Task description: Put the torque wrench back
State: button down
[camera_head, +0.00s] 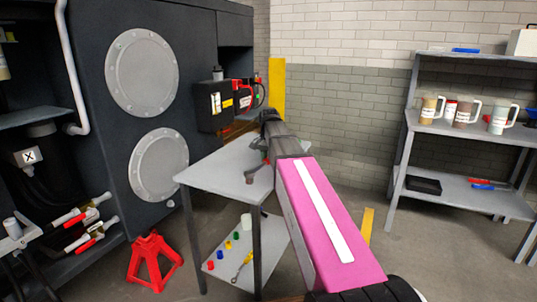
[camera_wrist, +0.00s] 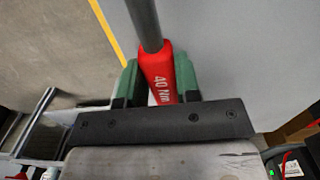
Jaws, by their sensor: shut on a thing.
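The torque wrench shows in the wrist view as a red handle (camera_wrist: 160,72) marked "40 Nm" with a grey shaft running up out of the frame. My gripper (camera_wrist: 157,82) is shut on the red handle, with a green finger on each side. In the head view my gripper (camera_head: 263,147) is over the right part of the grey table (camera_head: 215,172). Only a small part of the wrench (camera_head: 252,173) shows there, beside the gripper; my arm hides much of the rest. The wrench's head is out of the wrist view.
The table's lower shelf (camera_head: 226,262) holds small coloured parts. A red jack stand (camera_head: 154,262) stands on the floor to the left, by the dark chassis (camera_head: 88,150). A black battery box (camera_head: 212,108) is behind the table. A shelf rack (camera_head: 450,130) with mugs stands at right.

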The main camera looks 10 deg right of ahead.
jog(key=shift+f, duration=1.7)
jog(key=c, duration=0.8)
grip_release()
jog(key=shift+o, duration=0.2)
jog(key=shift+r, duration=0.1)
notch_tip(320, 180, up, 11)
jog(key=shift+f, duration=0.2)
